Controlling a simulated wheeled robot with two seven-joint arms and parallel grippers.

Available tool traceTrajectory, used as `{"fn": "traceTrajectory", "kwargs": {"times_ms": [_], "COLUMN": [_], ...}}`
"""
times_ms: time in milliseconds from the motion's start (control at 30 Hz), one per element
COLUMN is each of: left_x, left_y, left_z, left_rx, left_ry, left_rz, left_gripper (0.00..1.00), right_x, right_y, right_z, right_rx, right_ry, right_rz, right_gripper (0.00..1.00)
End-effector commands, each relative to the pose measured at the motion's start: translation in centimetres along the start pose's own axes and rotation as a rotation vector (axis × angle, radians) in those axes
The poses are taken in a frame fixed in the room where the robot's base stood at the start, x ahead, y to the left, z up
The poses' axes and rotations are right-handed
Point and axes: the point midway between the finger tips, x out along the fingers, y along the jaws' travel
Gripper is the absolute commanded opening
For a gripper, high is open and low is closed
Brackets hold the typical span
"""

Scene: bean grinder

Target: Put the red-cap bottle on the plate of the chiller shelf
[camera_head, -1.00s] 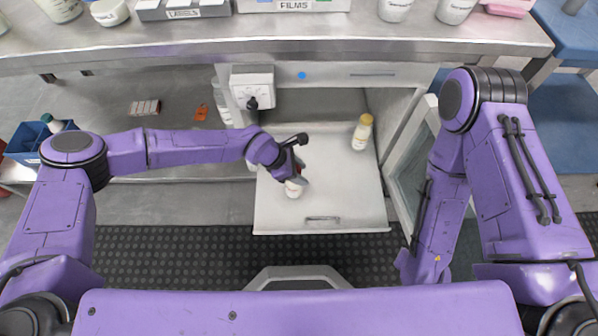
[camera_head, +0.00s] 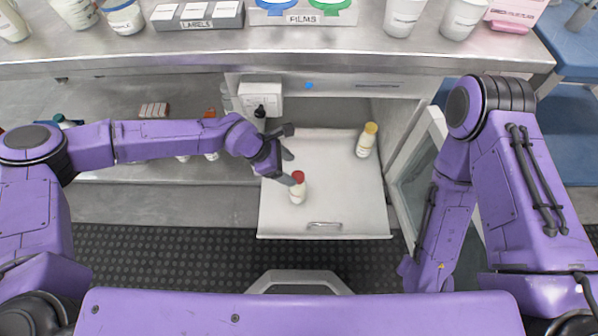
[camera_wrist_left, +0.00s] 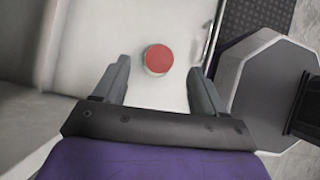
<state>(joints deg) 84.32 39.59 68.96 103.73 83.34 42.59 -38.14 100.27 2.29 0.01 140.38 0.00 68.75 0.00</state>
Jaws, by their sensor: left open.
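The red-cap bottle (camera_head: 298,188) stands upright on the pulled-out white plate of the chiller shelf (camera_head: 330,190), near its left front part. In the left wrist view only its red cap (camera_wrist_left: 158,59) shows clearly, just beyond and between the fingertips. My left gripper (camera_head: 289,168) is open and empty, to the left of the bottle and apart from it. The left wrist view shows the two spread fingers (camera_wrist_left: 160,85) with nothing between them. My right arm (camera_head: 445,215) hangs at the right; its gripper cannot be seen.
A yellow-cap bottle (camera_head: 366,140) stands on the same plate at the back right. The open chiller door (camera_head: 415,180) is to the right. A steel counter (camera_head: 300,55) with cups and boxes runs above. The plate's middle is clear.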

Motion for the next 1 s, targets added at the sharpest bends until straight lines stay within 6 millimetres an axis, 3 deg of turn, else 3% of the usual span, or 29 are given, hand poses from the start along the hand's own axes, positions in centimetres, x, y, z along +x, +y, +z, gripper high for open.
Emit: {"fn": "traceTrajectory", "kwargs": {"times_ms": [100,233,567,667,767,833,900,1000], "left_x": [-2.4,-3.5,-3.5,-2.2,1.2,2.9,2.3,-1.1], "left_y": [0.0,0.0,-0.1,-1.9,-8.0,-13.9,-18.3,-21.2], "left_z": [0.1,0.0,0.0,-0.8,-4.4,-9.7,-15.9,-23.0], "left_rx": [-0.001,0.0,0.001,0.038,0.178,0.359,0.565,0.82], "left_ry": [0.0,-0.001,0.001,0.053,0.231,0.431,0.621,0.797], "left_rz": [0.0,0.0,-0.003,-0.03,-0.109,-0.17,-0.198,-0.199], "left_gripper": [0.71,0.71,0.71,0.71,0.71,0.71,0.71,0.71], "right_x": [-0.6,-0.7,-0.6,-0.6,-0.6,-0.6,-0.6,-0.6], "right_y": [0.1,0.1,0.1,0.1,0.1,0.1,0.1,0.1], "right_z": [-0.2,-0.3,-0.3,-0.2,-0.2,-0.2,-0.3,-0.3], "right_rx": [0.0,0.0,0.0,0.0,0.0,0.0,0.0,0.0], "right_ry": [0.0,0.0,0.0,0.0,0.0,0.0,0.0,0.0], "right_rz": [0.0,0.0,0.0,0.0,0.0,0.0,0.0,0.0], "right_gripper": [0.43,0.43,0.43,0.43,0.43,0.43,0.43,0.43]}}
